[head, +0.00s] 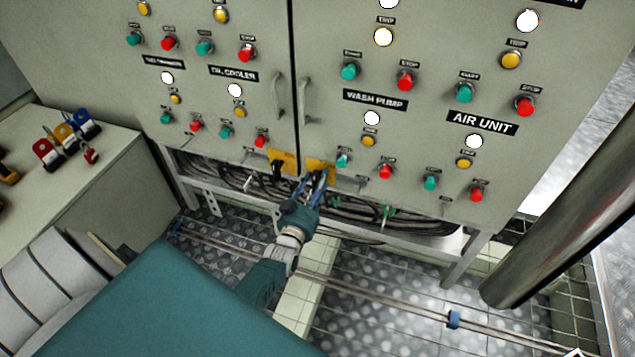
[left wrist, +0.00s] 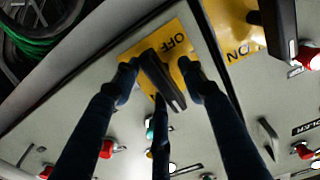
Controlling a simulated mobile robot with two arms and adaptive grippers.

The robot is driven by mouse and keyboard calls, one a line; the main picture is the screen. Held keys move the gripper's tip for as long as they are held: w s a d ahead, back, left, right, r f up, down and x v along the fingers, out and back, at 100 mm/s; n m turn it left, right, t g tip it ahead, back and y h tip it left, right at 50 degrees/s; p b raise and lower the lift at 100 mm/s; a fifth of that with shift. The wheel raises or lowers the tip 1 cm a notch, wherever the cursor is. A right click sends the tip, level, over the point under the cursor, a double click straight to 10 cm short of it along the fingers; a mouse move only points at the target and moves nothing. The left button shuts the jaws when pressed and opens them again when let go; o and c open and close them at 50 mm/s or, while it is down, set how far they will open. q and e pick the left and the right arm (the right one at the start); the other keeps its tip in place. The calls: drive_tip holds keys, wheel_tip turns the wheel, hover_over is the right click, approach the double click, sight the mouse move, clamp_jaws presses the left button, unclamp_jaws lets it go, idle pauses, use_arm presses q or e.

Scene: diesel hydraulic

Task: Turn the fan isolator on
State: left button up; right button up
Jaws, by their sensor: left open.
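Two yellow isolator plates sit low on the grey cabinet, the left one (head: 285,157) and the right one (head: 317,164). I cannot read which is the fan isolator. My left gripper (head: 318,180) is at the right plate and covers its handle in the head view. In the left wrist view, a yellow plate (left wrist: 144,48) marked OFF and ON bears a dark handle (left wrist: 163,80). My open blue fingers lie on both sides of this handle; I cannot tell whether they touch it. Another plate (left wrist: 233,38) with a black handle (left wrist: 281,30) is beside it. My right gripper is not visible.
Start and stop buttons and lamps cover the cabinet doors, with an AIR UNIT label (head: 482,123) at right. Bundled cables (head: 345,208) run beneath. A bench with coloured padlocks (head: 65,137) stands at left, and a thick metal pipe (head: 560,190) at right.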

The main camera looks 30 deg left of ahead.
use_arm(q)
drive_tip(key=v, duration=1.2)
